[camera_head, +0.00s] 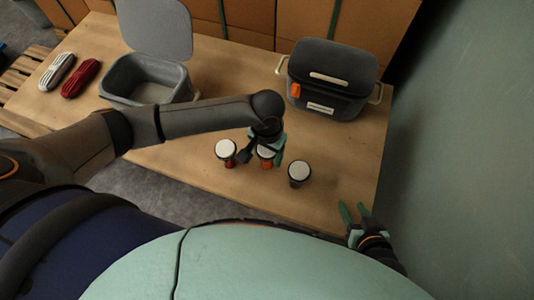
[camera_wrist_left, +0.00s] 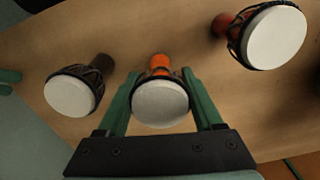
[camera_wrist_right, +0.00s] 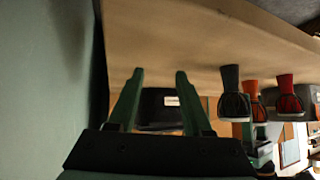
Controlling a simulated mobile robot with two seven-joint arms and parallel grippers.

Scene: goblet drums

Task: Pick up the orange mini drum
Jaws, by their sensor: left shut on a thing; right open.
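The orange mini drum (camera_wrist_left: 160,63) has a pale round head and stands between the two fingers of my left gripper (camera_wrist_left: 160,95), which is shut on it. In the head view the left gripper (camera_head: 267,156) partly covers the orange drum (camera_head: 265,152). Whether its base touches the table is hard to tell. It also shows in the right wrist view (camera_wrist_right: 254,88), between the two other drums. My right gripper (camera_head: 356,212) is open and empty off the table's right front edge; its spread fingers show in the right wrist view (camera_wrist_right: 158,85).
A red-based drum (camera_head: 226,151) stands left of the orange one and a dark drum (camera_head: 298,174) stands right of it on the wooden table (camera_head: 215,195). Behind are an open grey bin (camera_head: 115,90), a dark lidded cooler (camera_head: 325,95) and white (camera_head: 57,72) and red (camera_head: 80,78) bundles.

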